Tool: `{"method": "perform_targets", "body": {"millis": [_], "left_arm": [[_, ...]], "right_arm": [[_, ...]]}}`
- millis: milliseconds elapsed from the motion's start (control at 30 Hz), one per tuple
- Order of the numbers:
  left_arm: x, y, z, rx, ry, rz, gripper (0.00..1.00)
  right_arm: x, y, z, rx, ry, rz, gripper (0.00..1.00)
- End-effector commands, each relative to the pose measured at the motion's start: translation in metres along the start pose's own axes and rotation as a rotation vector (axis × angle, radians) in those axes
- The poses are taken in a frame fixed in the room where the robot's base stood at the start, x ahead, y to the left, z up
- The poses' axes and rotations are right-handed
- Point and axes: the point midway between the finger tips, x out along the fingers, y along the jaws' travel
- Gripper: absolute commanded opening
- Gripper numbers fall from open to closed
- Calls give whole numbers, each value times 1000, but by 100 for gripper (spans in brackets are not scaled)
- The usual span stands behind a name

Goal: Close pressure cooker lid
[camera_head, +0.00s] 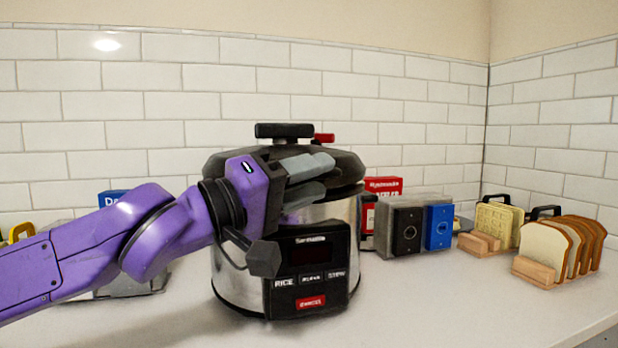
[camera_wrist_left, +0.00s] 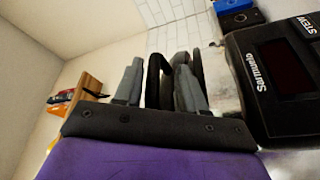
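The pressure cooker (camera_head: 232,275) stands on the counter, a silver pot with a black front panel, which also shows at the right of the left wrist view (camera_wrist_left: 275,80). Its dark lid (camera_head: 345,168) sits over the pot and looks about level, with a black top handle (camera_head: 284,130) and a red valve (camera_head: 324,138). Whether it is fully seated is hidden behind my gripper. My left gripper (camera_head: 312,178) is at the cooker's front, fingers apart. In the left wrist view a dark part, likely the lid's edge, shows between the fingers (camera_wrist_left: 158,82); contact is unclear. My right gripper is out of view.
A grey box with black and blue panels (camera_head: 407,228) and a red package (camera_head: 384,185) stand right of the cooker. Bread slices in a wooden holder (camera_head: 535,272) and a waffle rack (camera_head: 494,222) are farther right. A blue package (camera_head: 112,197) is behind my arm. The front counter is clear.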

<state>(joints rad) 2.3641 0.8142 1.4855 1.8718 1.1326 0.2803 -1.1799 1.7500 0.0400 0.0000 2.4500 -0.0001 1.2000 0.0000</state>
Motion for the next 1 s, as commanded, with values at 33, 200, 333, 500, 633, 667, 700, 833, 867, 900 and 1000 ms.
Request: {"method": "perform_targets", "body": {"millis": [33,200,333,500,633,667,700,833,867,900,1000], "left_arm": [[0,0,0,0,1,0,40],[-3,1,-1,1,3,1,40],[-20,3,-4,1,5,1,40],[-62,6,-5,-1,6,2,40],[-87,6,-6,-2,5,0,40],[-91,5,-5,0,4,1,40],[-96,4,-4,-1,3,0,40],[-104,1,-2,-1,1,1,40],[-105,0,-1,-1,1,1,40],[-105,0,-1,-1,0,0,40],[-105,-1,0,-1,0,0,40]], "right_arm": [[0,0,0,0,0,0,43],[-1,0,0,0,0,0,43],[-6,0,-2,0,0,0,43],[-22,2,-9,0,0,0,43],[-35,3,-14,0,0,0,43],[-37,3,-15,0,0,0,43],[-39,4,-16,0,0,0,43],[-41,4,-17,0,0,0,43],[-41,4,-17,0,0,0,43],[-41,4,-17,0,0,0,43],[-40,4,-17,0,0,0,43]]}}
